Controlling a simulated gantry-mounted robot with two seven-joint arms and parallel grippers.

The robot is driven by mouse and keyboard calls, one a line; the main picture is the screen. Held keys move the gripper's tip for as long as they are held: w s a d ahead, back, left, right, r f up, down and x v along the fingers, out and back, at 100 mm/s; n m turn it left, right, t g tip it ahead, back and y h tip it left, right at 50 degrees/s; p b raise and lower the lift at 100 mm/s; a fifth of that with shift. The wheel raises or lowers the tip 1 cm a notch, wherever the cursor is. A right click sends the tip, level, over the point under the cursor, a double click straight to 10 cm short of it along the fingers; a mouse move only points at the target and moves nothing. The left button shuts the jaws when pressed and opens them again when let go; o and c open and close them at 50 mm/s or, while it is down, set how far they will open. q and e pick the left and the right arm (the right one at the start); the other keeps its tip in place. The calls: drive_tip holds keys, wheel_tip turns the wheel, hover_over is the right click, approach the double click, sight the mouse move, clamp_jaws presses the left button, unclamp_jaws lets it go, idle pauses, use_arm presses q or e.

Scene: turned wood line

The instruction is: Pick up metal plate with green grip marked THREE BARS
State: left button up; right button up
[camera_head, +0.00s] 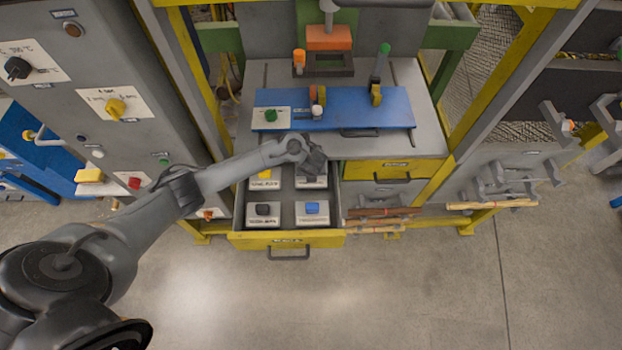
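A yellow-fronted drawer (240,237) stands open and holds several pale metal plates. The back right plate (311,184) lies under my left gripper (314,170), which hides its grip. The other plates have a yellow grip (265,174), a black grip (263,209) and a blue grip (312,207). Their markings are too small to read. My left gripper points down over the back right plate; its fingers are too small and dark to tell if they touch or hold it. A green knob (271,115) stands on a pale plate on the blue board. My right gripper is not in view.
The blue board (345,105) on the bench carries several fixtures. A closed yellow drawer (395,170) is beside the open one. Wooden bars (380,212) lie to its right. A grey control cabinet (120,60) stands at left. The front floor (400,290) is clear.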

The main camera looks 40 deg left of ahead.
use_arm(q)
drive_tip(key=shift+w+a+f, duration=0.1)
drive_tip(key=shift+w+f, duration=0.05)
drive_tip(key=shift+f, duration=0.25)
drive_tip(key=shift+r, duration=0.1)
clamp_jaws()
